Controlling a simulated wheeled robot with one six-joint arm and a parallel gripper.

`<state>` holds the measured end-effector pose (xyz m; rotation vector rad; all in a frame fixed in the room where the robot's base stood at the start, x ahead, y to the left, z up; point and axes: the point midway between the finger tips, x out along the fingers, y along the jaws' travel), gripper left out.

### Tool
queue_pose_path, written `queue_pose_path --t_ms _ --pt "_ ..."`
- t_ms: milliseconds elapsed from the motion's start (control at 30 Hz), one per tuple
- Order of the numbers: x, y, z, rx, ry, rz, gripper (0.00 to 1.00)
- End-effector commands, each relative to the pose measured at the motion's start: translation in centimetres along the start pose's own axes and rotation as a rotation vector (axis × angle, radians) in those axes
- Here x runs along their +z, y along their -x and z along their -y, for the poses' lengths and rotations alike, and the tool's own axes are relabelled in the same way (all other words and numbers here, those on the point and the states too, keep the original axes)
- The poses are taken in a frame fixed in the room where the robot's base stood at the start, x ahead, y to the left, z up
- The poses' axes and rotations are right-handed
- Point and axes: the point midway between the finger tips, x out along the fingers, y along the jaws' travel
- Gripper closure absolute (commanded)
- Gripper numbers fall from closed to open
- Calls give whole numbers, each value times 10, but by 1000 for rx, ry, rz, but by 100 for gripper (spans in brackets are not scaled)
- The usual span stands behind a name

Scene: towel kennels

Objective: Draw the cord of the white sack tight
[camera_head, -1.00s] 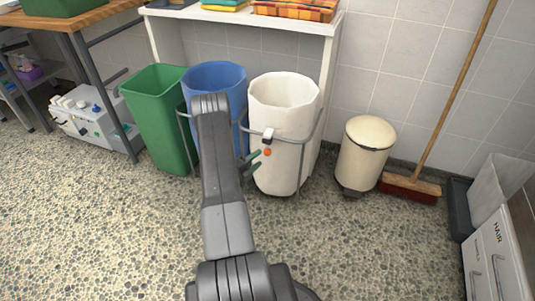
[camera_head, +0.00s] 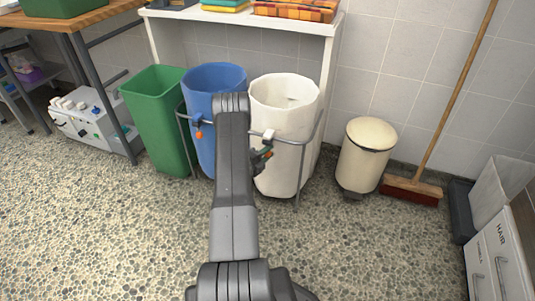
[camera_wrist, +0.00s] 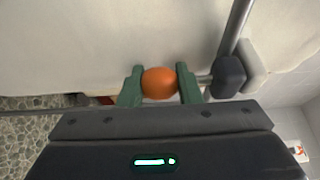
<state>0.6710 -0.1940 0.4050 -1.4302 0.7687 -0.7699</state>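The white sack (camera_head: 285,112) hangs open-topped in a grey metal frame, right of the blue sack (camera_head: 208,90). It fills the top of the wrist view (camera_wrist: 90,40). In the head view my gripper (camera_head: 264,154) is at the front of the white sack, and the ball is mostly hidden. The cord itself is hard to make out.
Another orange ball (camera_head: 199,135) hangs at the blue sack's front. A green bin (camera_head: 160,115) stands left of it. A cream pedal bin (camera_head: 364,155) and a broom (camera_head: 411,188) stand right. The pebbled floor in front (camera_head: 380,250) is clear.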

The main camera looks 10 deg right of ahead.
Motion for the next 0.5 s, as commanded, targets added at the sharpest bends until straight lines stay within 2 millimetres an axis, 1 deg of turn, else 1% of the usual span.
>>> queue_pose_path --t_ms 167,267,367,500 --pt "0 0 -1 1 1 0 100" --pt "0 0 -7 1 1 0 100" --pt "0 1 -18 2 1 0 100" --pt "0 1 -42 3 3 0 100"
